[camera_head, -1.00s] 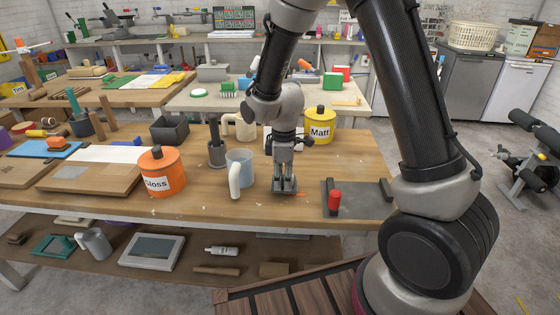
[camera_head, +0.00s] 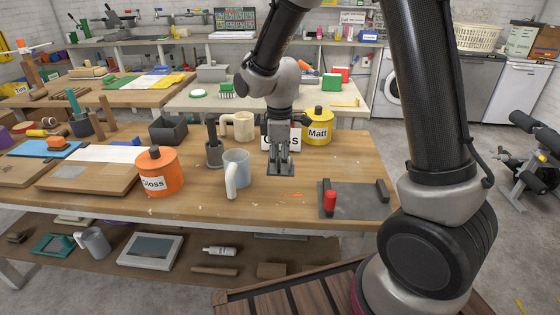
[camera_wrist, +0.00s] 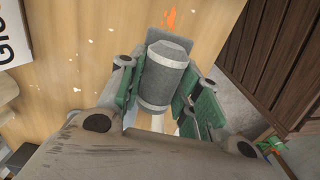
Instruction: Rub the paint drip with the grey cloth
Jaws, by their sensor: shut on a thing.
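The grey cloth (camera_head: 281,171) is a flat dark grey pad with a rolled grey grip (camera_wrist: 165,75), which fills the space between the green finger pads in the wrist view. My gripper (camera_head: 281,160) points down and is shut on this grip. The paint drip (camera_head: 291,195) is a small orange smear on the wooden bench top, nearer to me than the cloth and slightly right. The drip also shows in the wrist view (camera_wrist: 169,18), just past the pad's edge and uncovered. The pad looks flat and close to the bench; I cannot tell whether it touches.
A blue-grey mug (camera_head: 237,170) stands left of my gripper, with an orange Gloss tin (camera_head: 160,172) farther left. A white card (camera_head: 293,138) and a yellow Matt tin (camera_head: 317,127) are behind.

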